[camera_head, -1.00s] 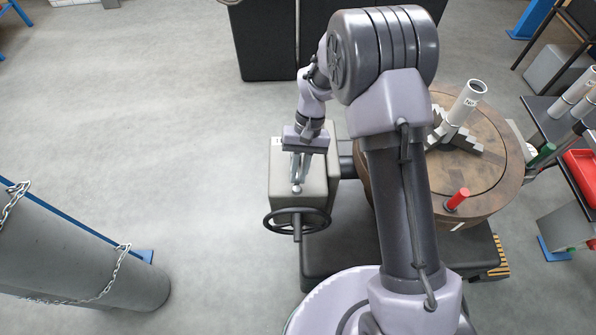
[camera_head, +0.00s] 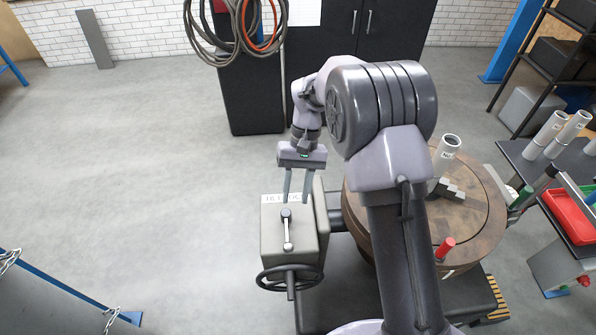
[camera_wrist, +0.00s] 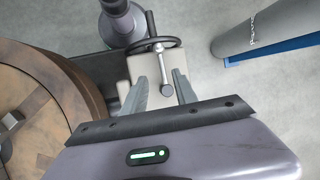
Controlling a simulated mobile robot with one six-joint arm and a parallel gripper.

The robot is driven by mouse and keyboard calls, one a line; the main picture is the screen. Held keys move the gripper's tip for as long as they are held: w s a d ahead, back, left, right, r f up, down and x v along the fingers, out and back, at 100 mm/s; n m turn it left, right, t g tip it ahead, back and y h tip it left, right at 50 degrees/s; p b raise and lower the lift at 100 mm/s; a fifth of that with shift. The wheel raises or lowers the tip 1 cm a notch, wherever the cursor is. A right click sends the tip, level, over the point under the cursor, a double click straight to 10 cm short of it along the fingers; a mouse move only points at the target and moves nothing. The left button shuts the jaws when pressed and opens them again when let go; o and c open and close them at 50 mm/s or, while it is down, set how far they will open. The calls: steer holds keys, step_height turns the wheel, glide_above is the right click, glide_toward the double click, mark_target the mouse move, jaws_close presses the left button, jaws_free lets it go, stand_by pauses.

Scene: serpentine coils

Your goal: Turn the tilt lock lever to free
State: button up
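The tilt lock lever (camera_head: 287,232) is a short silver rod with a dark knob, on top of a pale grey box (camera_head: 308,238). It points roughly along the box, with the knob at the end away from the handwheel. My gripper (camera_head: 297,202) is open and empty above the far part of the box, by a label that the fingers partly cover. The lever (camera_wrist: 164,72) also shows in the wrist view, its knob lying between the two spread fingers in the picture. My gripper (camera_wrist: 160,85) appears apart from the knob. The label's wording is only partly readable.
A black handwheel (camera_head: 290,279) sits on the box's near side. A round wooden-topped table (camera_head: 472,216) with a pipe (camera_head: 446,153) and a red peg (camera_head: 445,248) stands to the right. A dark cabinet (camera_head: 252,106) is behind.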

steer(key=p+v, duration=0.1)
steer(key=v, duration=0.4)
steer(key=shift+w+r, duration=0.1)
steer(key=shift+r, duration=0.05)
steer(key=s+d+r+m+t+b, duration=0.2)
steer(key=s+d+r+t+b, duration=0.3)
steer(key=s+r+b, duration=0.4)
steer(key=s+d+f+m+t+b, duration=0.1)
steer(key=s+f+t+b, duration=0.1)
steer(key=s, duration=0.5)
steer(key=s+d+f+m+t+b, duration=0.2)
steer(key=s+f+t, duration=0.1)
steer(key=s, duration=0.4)
steer(key=shift+s+d+f+m+b, duration=0.2)
steer(key=shift+d+m+b, duration=0.1)
steer(key=shift+b, duration=0.05)
